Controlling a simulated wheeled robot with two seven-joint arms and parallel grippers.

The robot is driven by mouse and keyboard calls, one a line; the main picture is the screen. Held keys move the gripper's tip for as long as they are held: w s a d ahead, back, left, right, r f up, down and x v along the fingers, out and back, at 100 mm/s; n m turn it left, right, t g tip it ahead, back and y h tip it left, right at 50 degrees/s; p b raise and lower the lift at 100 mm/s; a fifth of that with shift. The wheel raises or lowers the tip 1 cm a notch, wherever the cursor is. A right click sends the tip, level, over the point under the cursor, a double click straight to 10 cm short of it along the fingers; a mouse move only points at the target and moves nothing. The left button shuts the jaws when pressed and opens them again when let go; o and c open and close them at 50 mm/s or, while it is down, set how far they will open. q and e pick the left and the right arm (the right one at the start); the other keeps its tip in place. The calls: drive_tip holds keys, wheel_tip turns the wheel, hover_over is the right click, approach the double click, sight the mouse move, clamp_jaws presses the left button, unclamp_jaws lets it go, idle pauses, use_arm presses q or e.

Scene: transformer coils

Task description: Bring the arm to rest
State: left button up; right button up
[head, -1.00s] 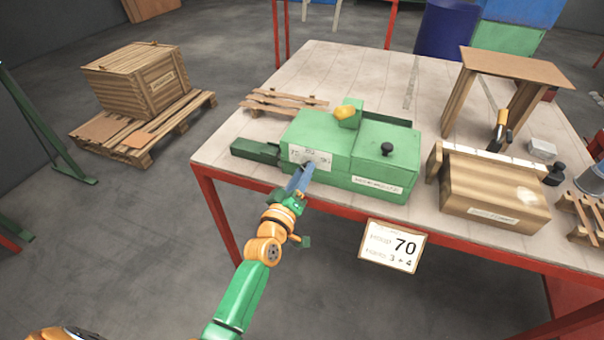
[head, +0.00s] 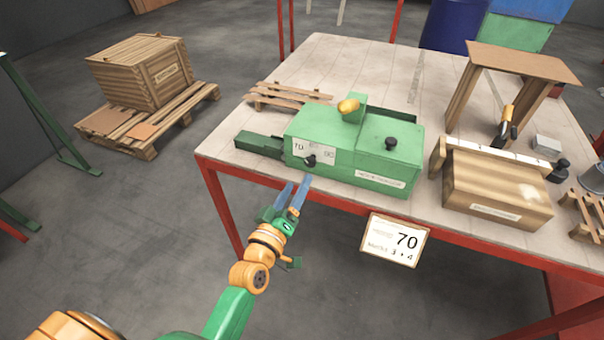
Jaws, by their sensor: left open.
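My left gripper (head: 292,197) has two blue-grey fingers, spread apart and empty. It is in front of the table's near edge, just below and apart from the green machine (head: 345,160). My left arm (head: 250,275) is green and orange and comes in from the lower left. The machine has a white dial plate with a small black knob (head: 310,160) on its front, a second black knob (head: 391,143) on top and a yellow handle (head: 348,106). My right gripper is not in view.
The table (head: 360,60) has a red frame. A sign reading 70 (head: 396,241) hangs at its front edge. A wooden box (head: 497,185) and small stand (head: 522,62) are at the right. A crate (head: 140,72) sits on a floor pallet (head: 150,130) at the left. The floor between is clear.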

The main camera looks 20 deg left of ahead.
use_arm(q)
drive_tip(key=shift+s, duration=0.15)
drive_tip(key=s+d+f+m+g+p, duration=0.1)
drive_tip(key=s+f+m+g, duration=0.35)
drive_tip(key=f, duration=0.85)
drive_tip(key=s+d+f+m+g+p, duration=0.15)
drive_tip(key=s+f+g, duration=0.35)
drive_tip(key=s+f, duration=0.65)
drive_tip(key=s+a+f+m+g, duration=0.1)
drive_tip(key=s+f+g, duration=0.1)
drive_tip(key=s, duration=0.5)
drive_tip(key=s+a+f+m+g, duration=0.2)
drive_tip(key=s+f+g, duration=0.1)
drive_tip(key=s+f, duration=0.2)
drive_tip(key=s+a+f+m+g+p, duration=0.1)
drive_tip(key=s+a+f+m+g, duration=0.1)
drive_tip(key=s, duration=0.7)
drive_tip(key=shift+a+f+y, duration=0.25)
drive_tip(key=shift+f+y, duration=0.05)
drive_tip(key=shift+f, duration=0.6)
